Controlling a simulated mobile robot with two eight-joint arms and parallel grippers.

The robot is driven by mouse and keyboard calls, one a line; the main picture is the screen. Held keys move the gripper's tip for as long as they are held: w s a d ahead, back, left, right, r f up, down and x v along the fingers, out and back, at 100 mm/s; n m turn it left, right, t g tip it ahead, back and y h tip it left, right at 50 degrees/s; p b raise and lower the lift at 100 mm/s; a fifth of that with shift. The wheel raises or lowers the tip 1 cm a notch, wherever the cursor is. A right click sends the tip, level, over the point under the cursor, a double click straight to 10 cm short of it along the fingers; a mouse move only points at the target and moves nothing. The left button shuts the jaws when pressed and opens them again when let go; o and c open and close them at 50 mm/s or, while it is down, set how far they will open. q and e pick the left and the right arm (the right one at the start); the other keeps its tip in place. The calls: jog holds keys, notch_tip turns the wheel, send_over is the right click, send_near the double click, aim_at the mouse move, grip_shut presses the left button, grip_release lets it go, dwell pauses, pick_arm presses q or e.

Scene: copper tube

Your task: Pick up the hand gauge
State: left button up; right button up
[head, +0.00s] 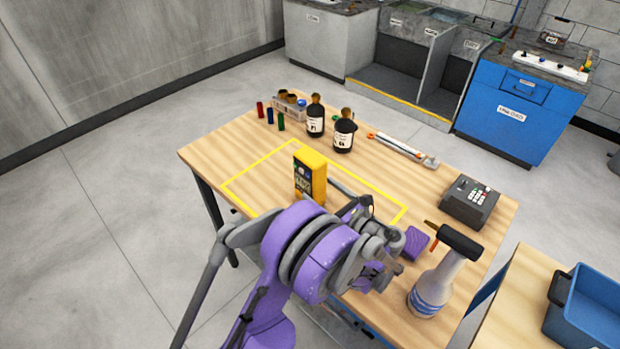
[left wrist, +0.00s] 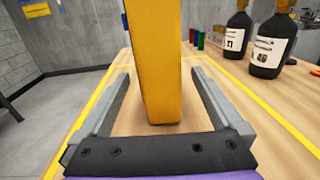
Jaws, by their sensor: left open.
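The hand gauge appears to be the yellow box-shaped device (head: 316,172) with a dark printed front, standing upright on the wooden table inside a yellow taped outline. In the left wrist view the yellow device (left wrist: 153,60) rises between the two grey fingers of my left gripper (left wrist: 160,98). The fingers are open, with a visible gap on each side of it, wider on the right. In the head view my purple arm hides much of the gripper and the table in front of the device; one grey finger shows to its right. My right gripper is not in view.
Two dark bottles (head: 330,128) stand behind the device. Small red, blue and green cylinders (head: 270,116) stand at the back left. The table's left part is clear.

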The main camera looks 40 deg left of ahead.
aim_at(310, 181)
pick_arm(q)
jog(key=a, duration=0.3)
jog(key=a+p, duration=0.1)
jog(key=shift+w+a+r, duration=0.15)
jog(key=shift+w+a, duration=0.1)
jog(key=shift+w, duration=0.15)
jog(key=shift+a, duration=0.3)
jog(key=shift+c, duration=0.3)
grip_shut()
